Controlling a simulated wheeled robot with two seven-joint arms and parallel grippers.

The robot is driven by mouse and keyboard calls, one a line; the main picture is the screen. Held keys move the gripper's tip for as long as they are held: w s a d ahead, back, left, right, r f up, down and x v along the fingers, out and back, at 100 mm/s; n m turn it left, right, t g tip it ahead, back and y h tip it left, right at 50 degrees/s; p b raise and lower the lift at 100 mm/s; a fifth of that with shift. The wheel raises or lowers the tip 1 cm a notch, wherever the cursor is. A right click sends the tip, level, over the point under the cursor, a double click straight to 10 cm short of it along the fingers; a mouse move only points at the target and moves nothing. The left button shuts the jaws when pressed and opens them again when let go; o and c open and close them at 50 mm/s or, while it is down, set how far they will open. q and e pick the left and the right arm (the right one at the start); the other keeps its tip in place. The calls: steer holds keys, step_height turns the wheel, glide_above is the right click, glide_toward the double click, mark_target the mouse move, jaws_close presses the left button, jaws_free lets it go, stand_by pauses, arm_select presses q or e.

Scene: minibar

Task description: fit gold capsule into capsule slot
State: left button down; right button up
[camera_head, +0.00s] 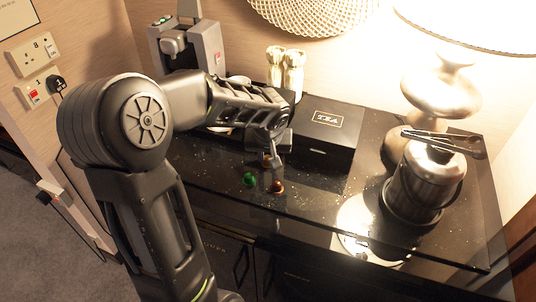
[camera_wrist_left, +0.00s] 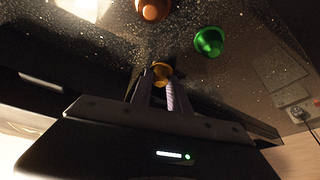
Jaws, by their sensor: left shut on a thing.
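The gold capsule (camera_wrist_left: 162,71) is between the fingertips of my left gripper (camera_wrist_left: 160,84) in the left wrist view. My left gripper (camera_head: 269,157) is shut on it and points down over the black counter in the head view, where the capsule is mostly hidden by the fingers. The coffee machine (camera_head: 205,45) stands at the back left, partly behind my left arm. I cannot make out its capsule slot clearly. My right gripper is not in view.
A green capsule (camera_head: 249,180) and a copper-brown capsule (camera_head: 277,186) lie close to the gripper. A black tea box (camera_head: 328,133) is right of it. An ice bucket (camera_head: 422,185) with tongs (camera_head: 440,140) and a lamp (camera_head: 440,92) stand further right.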

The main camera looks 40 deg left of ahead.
arm_select(q)
steer(key=shift+f, duration=0.2)
steer(key=c, duration=1.3)
jaws_free()
steer(key=shift+r, duration=0.1)
steer(key=shift+o, duration=0.2)
steer(key=shift+r, duration=0.1)
steer(key=shift+r, duration=0.15)
steer(key=b+v, duration=0.1)
steer(key=v, duration=1.1)
steer(key=shift+o, duration=0.5)
